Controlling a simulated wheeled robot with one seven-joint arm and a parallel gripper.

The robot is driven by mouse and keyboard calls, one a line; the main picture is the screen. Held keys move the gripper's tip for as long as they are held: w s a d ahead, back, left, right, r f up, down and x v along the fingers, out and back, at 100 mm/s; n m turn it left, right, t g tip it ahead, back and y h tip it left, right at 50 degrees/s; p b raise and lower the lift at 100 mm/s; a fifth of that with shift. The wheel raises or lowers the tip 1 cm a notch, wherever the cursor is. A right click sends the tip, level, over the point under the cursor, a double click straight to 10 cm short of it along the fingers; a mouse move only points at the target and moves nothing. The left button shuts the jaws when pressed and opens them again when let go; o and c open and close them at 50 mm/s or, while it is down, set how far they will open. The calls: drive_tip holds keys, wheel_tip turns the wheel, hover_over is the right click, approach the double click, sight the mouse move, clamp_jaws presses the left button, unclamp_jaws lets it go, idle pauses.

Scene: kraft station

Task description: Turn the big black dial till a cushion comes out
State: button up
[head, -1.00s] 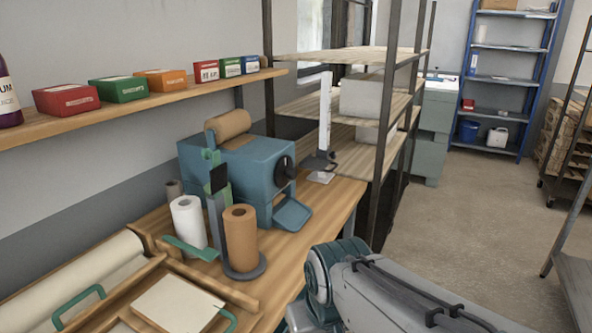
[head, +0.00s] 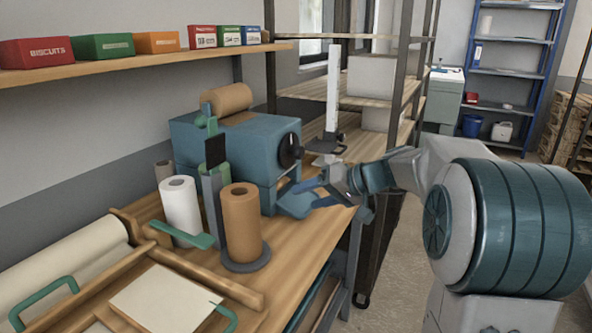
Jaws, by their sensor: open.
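The big black dial (head: 290,150) is on the right end face of the blue machine (head: 225,145) on the wooden bench. A roll of brown paper (head: 227,98) lies on top of the machine. The machine's blue outlet tray (head: 294,207) juts out low at its right, and I see no cushion on it. My gripper (head: 310,190) is small in the head view, to the right of and below the dial, in front of the machine's end. It is open and appears apart from the dial. Part of the tray is hidden behind it.
A brown roll (head: 242,222) and a white roll (head: 180,205) stand on the bench left of my gripper. A white upright post (head: 333,95) stands behind the machine. A shelf rack (head: 395,90) rises at the right. Coloured boxes (head: 103,46) line the wall shelf.

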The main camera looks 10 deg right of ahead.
sight(302, 154)
drive_tip(key=w+d+r+t+y+b, duration=0.25)
drive_tip(key=w+d+t, duration=0.35)
drive_tip(key=w+d, duration=0.5)
drive_tip(key=shift+y, duration=0.25)
drive_tip(key=x, duration=0.4)
drive_tip(key=p+x, duration=0.1)
drive_tip(key=x, duration=0.4)
drive_tip(key=f+x, duration=0.1)
drive_tip(key=x, duration=0.3)
drive_tip(key=shift+w+a, duration=0.1)
drive_tip(key=shift+c, duration=0.3)
drive_tip(key=c, duration=0.9)
